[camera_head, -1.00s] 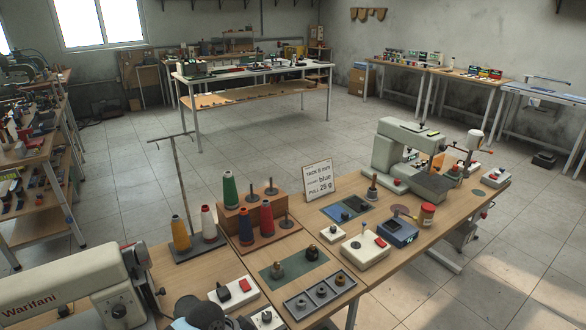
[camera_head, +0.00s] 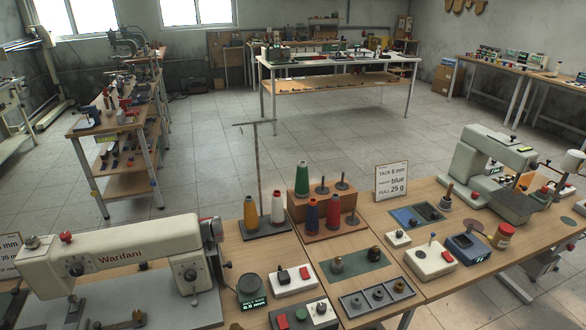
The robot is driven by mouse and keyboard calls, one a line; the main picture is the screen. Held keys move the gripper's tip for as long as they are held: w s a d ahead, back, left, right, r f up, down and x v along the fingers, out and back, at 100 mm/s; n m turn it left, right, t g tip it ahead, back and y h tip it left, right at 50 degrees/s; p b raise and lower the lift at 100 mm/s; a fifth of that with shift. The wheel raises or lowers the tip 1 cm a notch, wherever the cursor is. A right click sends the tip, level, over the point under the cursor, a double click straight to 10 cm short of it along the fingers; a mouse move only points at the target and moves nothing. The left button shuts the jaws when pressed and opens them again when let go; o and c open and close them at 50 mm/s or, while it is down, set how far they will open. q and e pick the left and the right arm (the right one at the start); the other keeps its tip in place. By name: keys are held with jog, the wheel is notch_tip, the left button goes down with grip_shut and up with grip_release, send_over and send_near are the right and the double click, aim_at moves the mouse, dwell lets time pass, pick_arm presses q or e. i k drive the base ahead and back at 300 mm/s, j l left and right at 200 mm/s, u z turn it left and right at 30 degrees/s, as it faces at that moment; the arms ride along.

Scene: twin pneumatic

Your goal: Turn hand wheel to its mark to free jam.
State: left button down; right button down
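A cream sewing machine marked Warifani (camera_head: 120,256) stands at the lower left of the bench. A dark rounded part that looks like its hand wheel (camera_head: 214,240) is at the right end of the machine head, seen nearly edge-on. I cannot make out a mark on it or any jam. A second, grey-green machine (camera_head: 490,168) stands at the right of the bench. A sign (camera_head: 391,182) reads tack 8 mm, blue, pull 25 g. Neither of my grippers shows in the current view.
Thread cones, including a green one (camera_head: 302,177), stand behind a dark round gauge (camera_head: 252,290) with a lit display. Several switch boxes and a grey divided tray (camera_head: 355,306) crowd the bench front. The tiled floor (camera_head: 200,190) behind is open.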

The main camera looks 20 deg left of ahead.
aim_at(217, 233)
jog(key=i+l, duration=0.35)
jog(key=l, duration=0.2)
jog(key=i+l+u, duration=0.1)
jog(key=u, duration=0.25)
jog(key=l+u, duration=0.35)
jog(key=i+l+u, duration=0.1)
jog(key=u, duration=0.85)
